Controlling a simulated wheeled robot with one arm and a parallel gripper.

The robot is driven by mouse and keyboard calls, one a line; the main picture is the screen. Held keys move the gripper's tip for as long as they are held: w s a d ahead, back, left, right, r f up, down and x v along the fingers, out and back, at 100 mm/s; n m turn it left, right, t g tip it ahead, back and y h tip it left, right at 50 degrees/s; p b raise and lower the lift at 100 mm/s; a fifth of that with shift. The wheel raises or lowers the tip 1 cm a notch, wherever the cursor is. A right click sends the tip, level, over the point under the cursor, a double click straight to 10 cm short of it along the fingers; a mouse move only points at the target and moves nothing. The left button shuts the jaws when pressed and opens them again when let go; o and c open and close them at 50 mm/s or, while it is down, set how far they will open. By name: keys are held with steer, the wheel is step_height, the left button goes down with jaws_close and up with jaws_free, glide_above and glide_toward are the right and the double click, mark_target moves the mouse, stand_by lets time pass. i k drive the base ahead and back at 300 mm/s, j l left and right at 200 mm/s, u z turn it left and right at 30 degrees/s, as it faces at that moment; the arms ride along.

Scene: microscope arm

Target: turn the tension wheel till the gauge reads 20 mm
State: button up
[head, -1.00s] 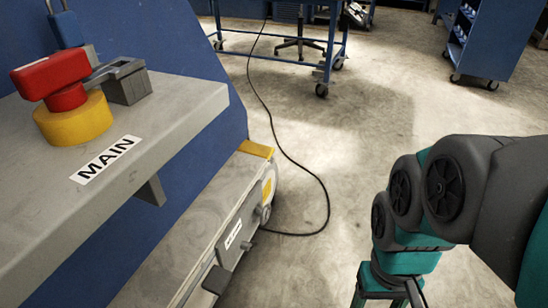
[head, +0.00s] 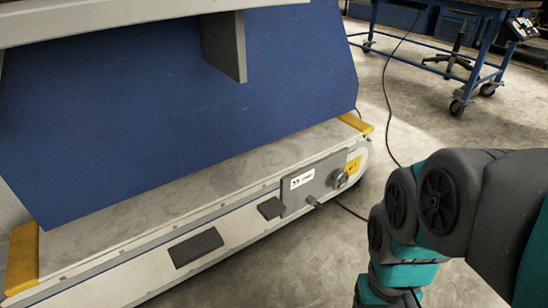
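A small round grey wheel (head: 340,179) sits on the side of the low conveyor-like bed, near its right end, and looks like the tension wheel. A grey plate (head: 314,188) with a small white label (head: 301,180) is just left of it; the print is too small to read, and I cannot make out a gauge reading. A short dark knob (head: 314,202) sticks out below the plate. My arm comes in from the right. Only the top of my gripper (head: 392,299) shows at the bottom edge, apart from the wheel and to its right; its fingertips are cut off.
A blue panel (head: 170,100) rises behind the bed, with a grey shelf and bracket (head: 225,45) above. Yellow blocks (head: 356,123) mark the bed's ends. A black cable (head: 386,100) lies on the floor. A blue wheeled bench (head: 483,65) stands at the back right. Floor between is open.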

mark_target(338, 180)
steer(key=k+l+u, duration=0.2)
steer(key=i+j+z, duration=0.8)
steer(key=i+j, duration=0.1)
steer(key=i, duration=0.05)
